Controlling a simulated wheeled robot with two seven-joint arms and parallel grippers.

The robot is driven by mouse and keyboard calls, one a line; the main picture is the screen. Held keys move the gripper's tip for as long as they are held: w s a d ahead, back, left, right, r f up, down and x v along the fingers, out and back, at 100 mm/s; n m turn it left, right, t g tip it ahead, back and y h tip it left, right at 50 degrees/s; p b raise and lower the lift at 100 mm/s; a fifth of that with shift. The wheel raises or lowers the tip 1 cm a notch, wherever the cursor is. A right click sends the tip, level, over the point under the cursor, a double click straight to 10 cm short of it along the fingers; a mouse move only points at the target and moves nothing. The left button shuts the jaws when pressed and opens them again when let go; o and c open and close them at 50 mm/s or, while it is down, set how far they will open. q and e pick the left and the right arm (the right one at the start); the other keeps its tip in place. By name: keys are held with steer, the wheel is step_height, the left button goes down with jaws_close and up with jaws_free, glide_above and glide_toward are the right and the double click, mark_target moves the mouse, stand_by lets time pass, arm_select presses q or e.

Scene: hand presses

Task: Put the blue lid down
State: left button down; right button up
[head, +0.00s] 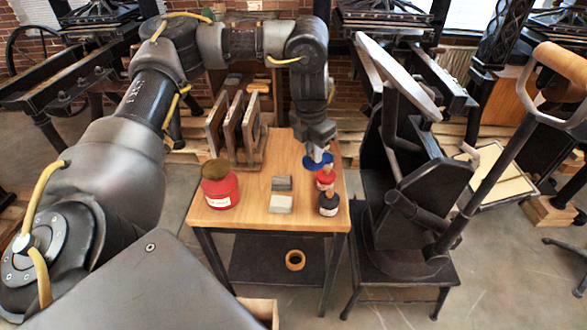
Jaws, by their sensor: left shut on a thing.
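My left gripper (318,150) points down over the right part of a small wooden table (250,215). It is shut on the blue lid (317,162), a small round disc. Just below the lid in the picture stands a small red jar (325,182), partly hidden by it. I cannot tell whether lid and jar touch. A small dark bottle (329,205) stands in front of the red jar. My right gripper is not in view.
A larger red can (220,190) with a brown top stands at the table's left. A wooden rack (256,158) stands at the back left. A dark hand press (405,190) stands close on the right.

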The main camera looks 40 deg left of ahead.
arm_select(q)
glide_above(293, 165)
steer(key=s+d, duration=0.2)
steer(key=d, duration=0.2)
step_height(293, 165, down, 5)
steer(key=a+f, duration=0.1)
steer(key=f, duration=0.1)
steer(key=w+a+f+b, duration=0.1)
steer(key=a, duration=0.1)
steer(key=shift+w+f, duration=0.1)
steer(key=shift+f, duration=0.25)
steer(key=shift+w+a+f, duration=0.15)
steer(key=shift+a+f, duration=0.15)
steer(key=shift+a, duration=0.05)
steer(key=shift+w+a+f, duration=0.1)
steer(key=shift+a+f, duration=0.15)
steer(key=shift+f, duration=0.2)
step_height(293, 165, down, 3)
steer(key=shift+r, duration=0.1)
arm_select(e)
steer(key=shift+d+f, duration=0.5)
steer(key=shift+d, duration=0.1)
arm_select(q)
steer(key=c, duration=1.3)
jaws_free()
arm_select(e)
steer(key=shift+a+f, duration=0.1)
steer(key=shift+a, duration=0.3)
